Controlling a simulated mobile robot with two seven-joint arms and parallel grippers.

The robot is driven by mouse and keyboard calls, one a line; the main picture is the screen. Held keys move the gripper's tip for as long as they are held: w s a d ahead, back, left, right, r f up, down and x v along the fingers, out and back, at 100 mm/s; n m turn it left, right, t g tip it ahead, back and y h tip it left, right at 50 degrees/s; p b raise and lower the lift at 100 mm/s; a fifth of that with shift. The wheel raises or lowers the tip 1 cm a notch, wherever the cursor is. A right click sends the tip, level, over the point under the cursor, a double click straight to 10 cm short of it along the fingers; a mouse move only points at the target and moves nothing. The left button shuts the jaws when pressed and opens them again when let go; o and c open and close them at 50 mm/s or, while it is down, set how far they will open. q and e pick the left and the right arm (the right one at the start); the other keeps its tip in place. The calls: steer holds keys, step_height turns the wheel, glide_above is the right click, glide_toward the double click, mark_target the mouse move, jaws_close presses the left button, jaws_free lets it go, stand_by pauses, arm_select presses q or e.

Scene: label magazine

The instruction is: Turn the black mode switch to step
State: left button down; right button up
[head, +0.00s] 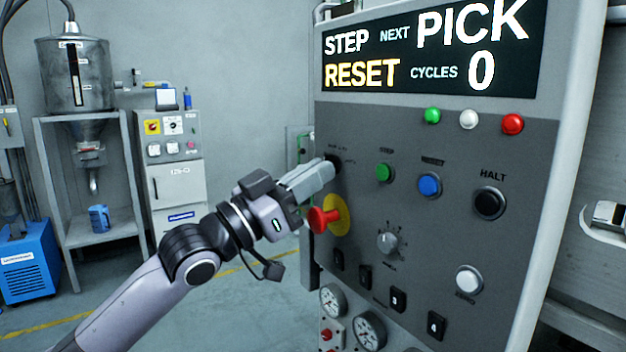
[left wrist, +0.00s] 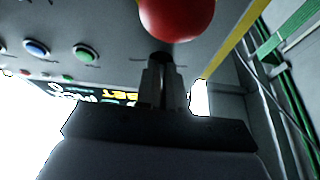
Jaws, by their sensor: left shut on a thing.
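The black mode switch (head: 335,163) sits at the upper left of the grey control panel (head: 450,150), mostly hidden behind my gripper. My left gripper (head: 327,168) reaches in from the left and is shut on the switch. In the left wrist view the two fingers (left wrist: 163,85) close around the dark knob (left wrist: 160,60) at the panel face. The switch's pointer direction is hidden. The display (head: 430,50) reads STEP, NEXT PICK, RESET, CYCLES 0. My right gripper is not in view.
A red mushroom button (head: 322,219) on a yellow disc sits just below my gripper; it also looms close in the left wrist view (left wrist: 177,12). Green (head: 385,172), blue (head: 429,185) and black HALT (head: 489,203) buttons are to the right. A grey dial (head: 388,242) is lower.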

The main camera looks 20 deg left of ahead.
arm_select(q)
steer(key=m, duration=0.1)
steer(key=m+g+h+p, duration=0.1)
steer(key=m, duration=0.1)
steer(key=shift+w+a+r, duration=0.1)
steer(key=shift+a+r, duration=0.1)
steer(key=shift+r, duration=0.1)
steer(key=shift+m+g+h+p, duration=0.6)
steer(key=shift+m, duration=0.7)
steer(key=c, duration=1.2)
jaws_free()
steer(key=shift+c, duration=0.2)
steer(key=shift+d+f, duration=0.1)
steer(key=shift+f, duration=0.1)
steer(key=shift+w, duration=0.1)
steer(key=shift+f, duration=0.1)
